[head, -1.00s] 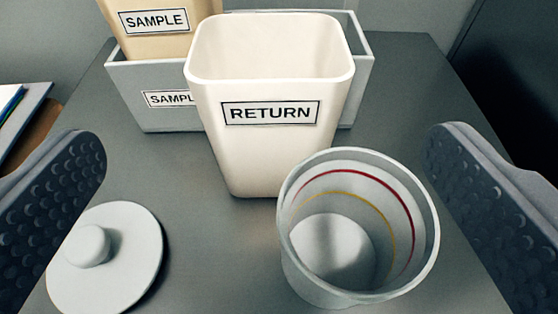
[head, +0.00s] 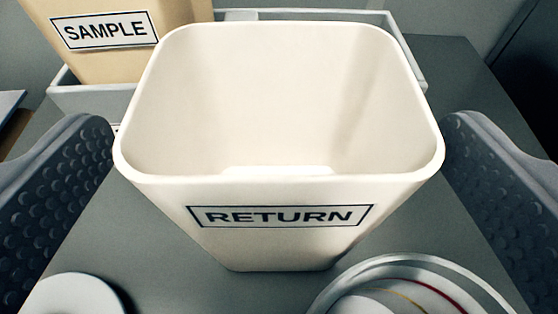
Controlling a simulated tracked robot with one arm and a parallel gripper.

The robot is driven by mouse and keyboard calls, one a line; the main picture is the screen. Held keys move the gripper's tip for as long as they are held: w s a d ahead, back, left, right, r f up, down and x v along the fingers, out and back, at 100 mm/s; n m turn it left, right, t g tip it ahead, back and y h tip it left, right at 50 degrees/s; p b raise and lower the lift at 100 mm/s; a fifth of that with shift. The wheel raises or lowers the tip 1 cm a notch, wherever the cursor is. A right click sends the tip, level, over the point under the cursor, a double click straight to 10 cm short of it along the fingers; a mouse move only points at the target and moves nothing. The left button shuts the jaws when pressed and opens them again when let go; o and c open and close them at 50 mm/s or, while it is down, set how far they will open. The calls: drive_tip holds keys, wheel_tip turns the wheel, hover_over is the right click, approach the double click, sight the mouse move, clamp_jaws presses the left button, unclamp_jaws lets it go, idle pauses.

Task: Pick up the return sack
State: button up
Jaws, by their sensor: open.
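The return sack (head: 280,240) is a cream, open-topped container with rounded corners and a label reading RETURN. My gripper (head: 280,165) is open, with one dark, studded finger at the left edge and one at the right edge. The container's rim lies between the two fingers in the picture. The left finger appears close to the rim; I cannot tell whether it touches.
A grey tray (head: 85,98) stands behind, holding a tan SAMPLE container (head: 180,12) at its left. A round white lid (head: 70,297) is at front left. A clear-walled cup (head: 410,285) with red and yellow rings is at front right, close to the RETURN container. Bare table (head: 455,75) shows at right.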

sight(279, 78)
drive_tip(key=x, duration=0.4)
drive_tip(key=shift+d+f, duration=0.1)
drive_tip(key=shift+f, duration=0.3)
drive_tip(key=shift+w, duration=0.35)
drive_tip(key=c, duration=1.2)
drive_tip(key=shift+c, duration=0.2)
